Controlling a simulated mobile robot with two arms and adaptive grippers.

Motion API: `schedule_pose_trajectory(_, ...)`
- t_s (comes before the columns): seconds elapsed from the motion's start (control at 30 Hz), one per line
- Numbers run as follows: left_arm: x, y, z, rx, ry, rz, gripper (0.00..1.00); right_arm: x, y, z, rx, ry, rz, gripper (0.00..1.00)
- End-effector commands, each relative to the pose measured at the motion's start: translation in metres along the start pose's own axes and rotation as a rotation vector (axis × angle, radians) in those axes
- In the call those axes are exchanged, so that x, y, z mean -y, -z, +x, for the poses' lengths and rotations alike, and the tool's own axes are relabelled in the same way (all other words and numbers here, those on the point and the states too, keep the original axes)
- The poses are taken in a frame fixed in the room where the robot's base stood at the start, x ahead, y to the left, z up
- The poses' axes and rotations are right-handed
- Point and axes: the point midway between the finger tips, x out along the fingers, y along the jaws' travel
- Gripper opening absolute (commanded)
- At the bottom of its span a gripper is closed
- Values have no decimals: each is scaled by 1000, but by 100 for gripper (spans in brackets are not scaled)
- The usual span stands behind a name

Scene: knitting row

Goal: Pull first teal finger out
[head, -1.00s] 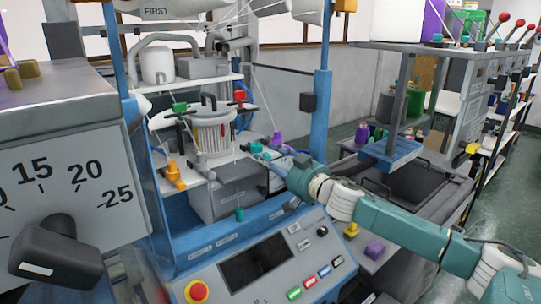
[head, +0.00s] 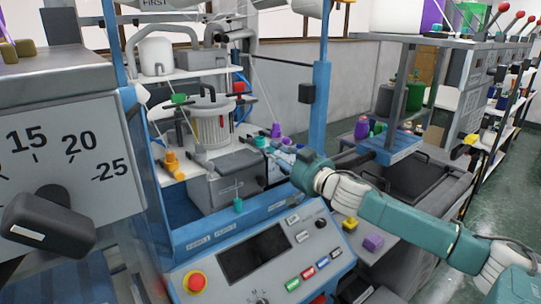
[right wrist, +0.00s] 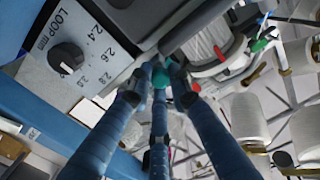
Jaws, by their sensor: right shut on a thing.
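A small teal finger (head: 261,143) is at the back of the knitting machine, beside the purple finger (head: 277,131). My right gripper (head: 268,148) reaches in from the right and is shut on it. In the right wrist view the teal finger (right wrist: 162,79) shows as a rounded end between the three blue fingers of my right gripper (right wrist: 160,84). How far the teal finger sits in its seat is hidden. My left gripper is not in view.
A blue post (head: 319,110) rises close behind my right wrist.

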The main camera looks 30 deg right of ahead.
Motion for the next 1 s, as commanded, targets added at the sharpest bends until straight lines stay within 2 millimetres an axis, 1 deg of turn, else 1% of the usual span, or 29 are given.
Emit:
schedule_pose_trajectory(0.03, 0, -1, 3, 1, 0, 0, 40, 0, -3, -2, 3, -1, 0, 0)
schedule_pose_trajectory(0.2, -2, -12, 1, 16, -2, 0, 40, 0, 0, -3, 0, 0, -1, 0)
schedule_pose_trajectory(0.3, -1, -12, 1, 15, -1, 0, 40, 0, 0, -2, 0, 0, -1, 0)
schedule_pose_trajectory(0.33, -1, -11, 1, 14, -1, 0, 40, 0, 0, -2, 0, 0, -1, 23)
schedule_pose_trajectory(0.37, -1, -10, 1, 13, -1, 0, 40, 0, 0, -2, 0, 0, -1, 29)
schedule_pose_trajectory(0.4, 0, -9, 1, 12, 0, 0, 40, 0, 0, -2, 0, 0, -1, 37)
schedule_pose_trajectory(0.43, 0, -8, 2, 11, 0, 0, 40, 0, 0, -2, 0, 0, -1, 38)
schedule_pose_trajectory(0.77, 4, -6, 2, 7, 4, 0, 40, 0, -1, -4, 3, 0, 0, 38)
schedule_pose_trajectory(0.87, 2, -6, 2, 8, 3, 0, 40, 0, -3, -8, 5, -1, 1, 38)
schedule_pose_trajectory(1.0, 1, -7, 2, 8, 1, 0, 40, -1, -4, -19, 7, -1, 1, 38)
